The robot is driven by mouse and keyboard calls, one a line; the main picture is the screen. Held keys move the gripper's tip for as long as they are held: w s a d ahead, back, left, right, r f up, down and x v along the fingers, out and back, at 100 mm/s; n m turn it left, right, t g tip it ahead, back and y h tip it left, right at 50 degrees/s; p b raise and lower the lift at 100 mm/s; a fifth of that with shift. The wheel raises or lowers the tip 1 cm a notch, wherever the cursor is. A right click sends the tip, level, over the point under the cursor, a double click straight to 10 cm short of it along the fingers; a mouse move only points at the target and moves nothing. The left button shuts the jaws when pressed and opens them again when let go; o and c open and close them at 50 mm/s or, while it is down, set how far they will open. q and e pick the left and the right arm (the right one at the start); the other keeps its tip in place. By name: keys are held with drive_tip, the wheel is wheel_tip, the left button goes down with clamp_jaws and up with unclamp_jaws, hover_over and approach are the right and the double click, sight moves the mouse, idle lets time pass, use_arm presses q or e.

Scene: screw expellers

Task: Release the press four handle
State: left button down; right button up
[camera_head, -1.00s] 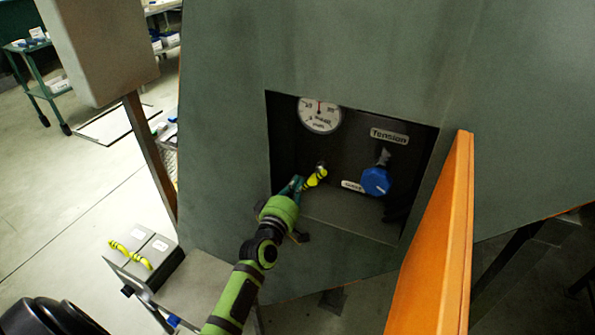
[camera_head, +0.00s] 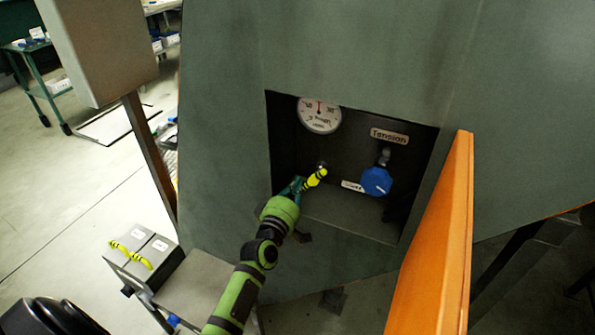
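A yellow handle with dark marks (camera_head: 316,178) sticks out from the back wall of a dark recess in a large green machine. It slants down to the left. My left gripper (camera_head: 300,186) reaches into the recess from below left, its teal fingers at the handle's lower left end. The fingers are small and dark, so I cannot tell whether they grip the handle, touch it or stand just apart. My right gripper is not in view.
The recess also holds a round gauge (camera_head: 319,115), a Tension label (camera_head: 389,136) and a blue knob (camera_head: 376,181). An open orange door (camera_head: 433,240) stands to its right. A grey box with yellow handles (camera_head: 147,255) is at lower left. A grey cabinet (camera_head: 98,45) stands upper left.

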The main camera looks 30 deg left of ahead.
use_arm(q)
drive_tip(key=shift+d+f+n, duration=0.25)
drive_tip(key=shift+f+n, duration=0.1)
drive_tip(key=shift+n, duration=0.65)
idle(4.6)
idle(0.6)
drive_tip(key=s+d, duration=0.1)
drive_tip(key=s, duration=1)
drive_tip(key=shift+s+d, duration=0.25)
drive_tip(key=shift+s, duration=0.15)
